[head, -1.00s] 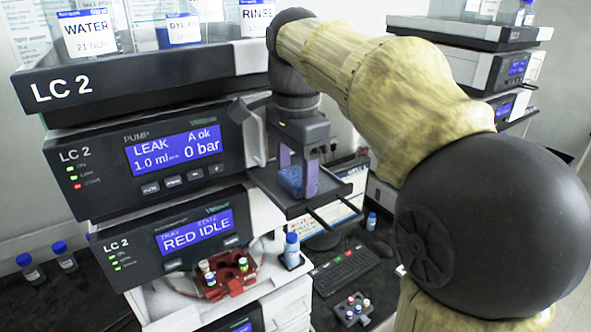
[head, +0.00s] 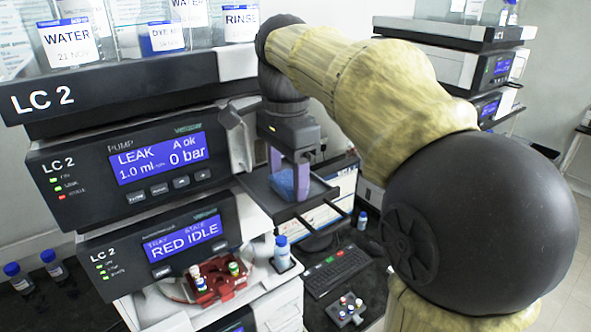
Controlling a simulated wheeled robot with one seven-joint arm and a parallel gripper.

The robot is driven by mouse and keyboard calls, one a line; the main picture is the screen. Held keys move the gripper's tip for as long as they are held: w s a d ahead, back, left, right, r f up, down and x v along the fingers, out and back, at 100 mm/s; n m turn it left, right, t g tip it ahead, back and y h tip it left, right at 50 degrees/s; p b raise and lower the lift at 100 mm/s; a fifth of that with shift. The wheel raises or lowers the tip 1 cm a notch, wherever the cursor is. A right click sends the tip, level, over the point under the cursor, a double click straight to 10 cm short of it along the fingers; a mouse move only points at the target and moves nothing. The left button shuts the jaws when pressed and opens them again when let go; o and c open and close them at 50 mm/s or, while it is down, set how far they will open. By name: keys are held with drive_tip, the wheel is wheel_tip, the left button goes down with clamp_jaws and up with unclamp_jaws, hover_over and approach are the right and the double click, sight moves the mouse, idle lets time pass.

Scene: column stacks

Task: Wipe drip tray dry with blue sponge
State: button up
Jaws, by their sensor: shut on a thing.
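The blue sponge (head: 285,184) is between the fingers of my gripper (head: 289,180), which is shut on it. The gripper points down over the dark drip tray (head: 312,204), which sticks out from the right side of the pump module. The sponge is low at the tray and appears to touch its floor, though the fingers hide part of the contact. Any wetness on the tray is too small to make out.
The pump module (head: 68,158) reads "LEAK" and "0 bar". Solvent bottles stand in the tray on top (head: 120,82). Below are a red vial rack (head: 222,278), a blue-capped bottle (head: 282,253), a keyboard (head: 338,270) and a small vial block (head: 346,312).

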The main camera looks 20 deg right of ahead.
drive_tip(key=shift+s+a, duration=0.2)
drive_tip(key=shift+a, duration=0.55)
drive_tip(key=shift+d, duration=0.15)
drive_tip(key=shift+d, duration=0.1)
drive_tip(key=shift+w+d+f, duration=0.1)
drive_tip(key=shift+w+d, duration=0.1)
drive_tip(key=shift+d, duration=0.4)
drive_tip(key=shift+w+d, duration=0.2)
drive_tip(key=shift+d, duration=0.35)
drive_tip(key=shift+s+a+p, duration=0.2)
drive_tip(key=shift+a, duration=0.5)
drive_tip(key=shift+s+a+p, duration=0.15)
drive_tip(key=shift+s+a, duration=0.05)
drive_tip(key=shift+a, duration=0.5)
drive_tip(key=shift+d, duration=0.15)
drive_tip(key=shift+r, duration=0.2)
